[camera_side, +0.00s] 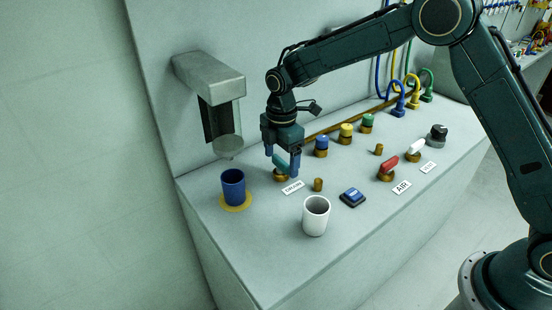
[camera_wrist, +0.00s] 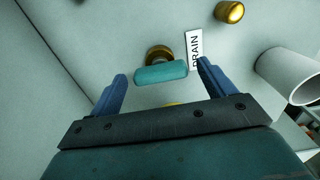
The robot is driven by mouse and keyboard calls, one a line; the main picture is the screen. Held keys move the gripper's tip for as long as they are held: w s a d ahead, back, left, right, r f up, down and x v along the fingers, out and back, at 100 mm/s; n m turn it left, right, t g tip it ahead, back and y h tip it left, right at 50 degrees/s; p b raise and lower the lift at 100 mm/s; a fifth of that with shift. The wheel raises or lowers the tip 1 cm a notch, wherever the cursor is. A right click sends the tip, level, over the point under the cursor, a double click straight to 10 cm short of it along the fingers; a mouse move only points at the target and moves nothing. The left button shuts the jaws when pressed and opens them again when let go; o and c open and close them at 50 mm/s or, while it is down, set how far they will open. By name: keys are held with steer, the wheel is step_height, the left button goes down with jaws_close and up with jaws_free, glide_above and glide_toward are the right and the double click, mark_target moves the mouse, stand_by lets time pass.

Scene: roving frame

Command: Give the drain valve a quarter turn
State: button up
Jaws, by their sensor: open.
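The drain valve has a teal bar handle (camera_wrist: 160,73) on a round brass base (camera_wrist: 158,54), beside a white label reading DRAIN (camera_wrist: 195,48). In the side view the teal handle (camera_side: 281,161) is partly hidden behind my gripper (camera_side: 282,164). In the wrist view my gripper (camera_wrist: 163,78) is open, with one blue finger on each side of the handle's ends. The handle lies roughly across the gap between the fingers. A visible gap separates the left finger from the handle; the right finger is nearer, and I cannot tell whether it touches.
A blue cup (camera_side: 233,186) stands on a yellow ring under a grey dispenser (camera_side: 207,75). A white cup (camera_side: 316,215) and blue box (camera_side: 352,197) stand nearer the front. A red-handled valve (camera_side: 389,166) sits by the AIR label (camera_side: 402,187). Several capped fittings stand behind.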

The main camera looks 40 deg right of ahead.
steer(key=c, duration=1)
steer(key=shift+m, duration=0.4)
steer(key=m, duration=1.2)
steer(key=shift+m, duration=2.6)
